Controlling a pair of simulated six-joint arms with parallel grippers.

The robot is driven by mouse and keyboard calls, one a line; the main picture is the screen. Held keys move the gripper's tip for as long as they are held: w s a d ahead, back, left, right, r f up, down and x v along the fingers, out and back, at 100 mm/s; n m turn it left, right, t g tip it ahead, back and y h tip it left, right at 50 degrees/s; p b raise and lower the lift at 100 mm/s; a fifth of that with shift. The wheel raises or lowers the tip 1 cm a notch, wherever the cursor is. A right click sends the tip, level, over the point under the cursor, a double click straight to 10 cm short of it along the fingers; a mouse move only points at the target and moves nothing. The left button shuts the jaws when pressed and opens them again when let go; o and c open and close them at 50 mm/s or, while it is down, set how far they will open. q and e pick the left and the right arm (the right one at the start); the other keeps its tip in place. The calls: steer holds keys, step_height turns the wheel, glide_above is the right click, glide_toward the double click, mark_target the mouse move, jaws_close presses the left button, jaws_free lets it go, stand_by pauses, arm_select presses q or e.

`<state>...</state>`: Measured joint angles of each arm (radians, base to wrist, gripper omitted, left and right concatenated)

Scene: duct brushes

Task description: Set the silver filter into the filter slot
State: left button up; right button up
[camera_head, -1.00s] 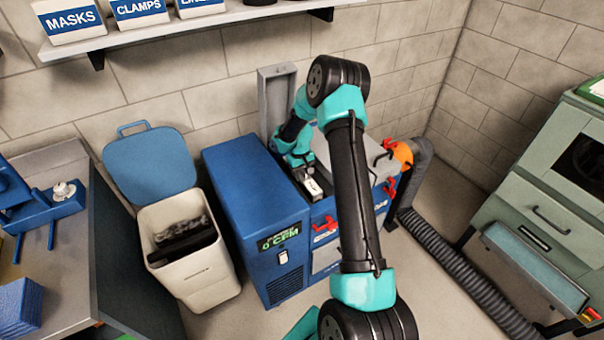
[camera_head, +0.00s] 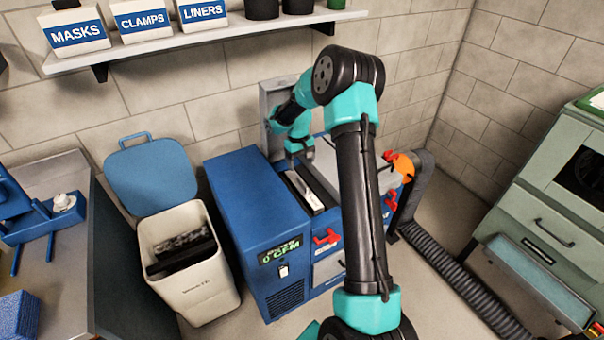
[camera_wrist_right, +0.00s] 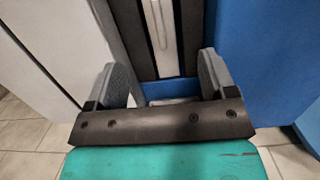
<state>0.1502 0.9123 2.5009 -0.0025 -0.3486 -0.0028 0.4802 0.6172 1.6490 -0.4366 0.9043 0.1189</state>
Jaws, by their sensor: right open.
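The silver filter (camera_head: 306,190) shows as a pale strip with dark edges, lying in the slot in the top of the blue machine (camera_head: 243,196). In the right wrist view the pale strip (camera_wrist_right: 160,38) runs lengthwise between dark slot walls, just beyond the fingers. How deep it sits is hard to tell. My right gripper (camera_wrist_right: 165,82) is open and empty, its two grey fingers apart on either side of the strip's near end. In the head view its wrist is above the far end of the slot, and its fingertips are not clear. My left gripper is not in view.
A grey lid (camera_head: 272,108) stands upright behind the slot. Red clamps (camera_head: 327,238) are on the machine's front, and an orange fitting with a grey hose (camera_head: 440,255) is at right. A white bin (camera_head: 190,268) with dark filters stands left. A shelf (camera_head: 190,40) hangs above.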

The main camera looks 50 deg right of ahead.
step_height(320, 180, up, 6)
steer(key=shift+w, duration=0.4)
steer(key=shift+d, duration=0.1)
steer(key=shift+r, duration=2.5)
